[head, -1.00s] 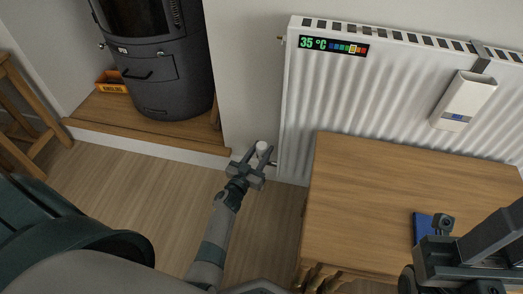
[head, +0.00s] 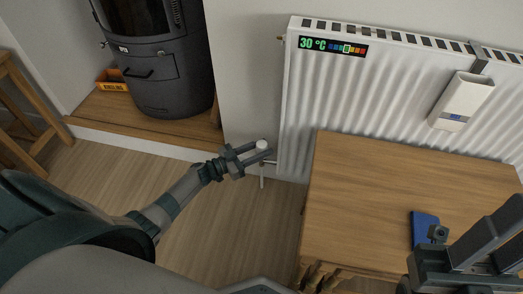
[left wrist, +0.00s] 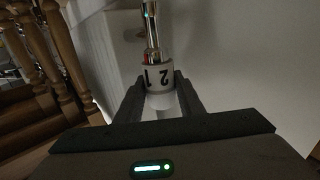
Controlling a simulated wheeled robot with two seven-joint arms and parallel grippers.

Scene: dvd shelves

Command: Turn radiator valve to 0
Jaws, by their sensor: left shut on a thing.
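The white radiator valve (head: 262,146) is low at the left end of the radiator (head: 350,100), above a thin pipe. My left gripper (head: 258,153) reaches it from the left and is shut on the valve knob. In the left wrist view the white knob (left wrist: 159,78) is between my two dark fingers (left wrist: 161,92); the digits 2 and 1 show on it, with a shiny metal stem beyond. The rest of its scale is hidden. The radiator's display (head: 333,47) reads 30 °C. My right gripper (head: 490,245) is at the lower right, over the table; its fingertip gap is unclear.
A wooden table (head: 400,180) stands in front of the radiator, with a blue book (head: 424,226) on it. A white box (head: 461,100) hangs on the radiator. A dark stove (head: 160,60) and a kindling box (head: 112,82) stand on a wooden ledge (head: 150,125). Floor left of the table is clear.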

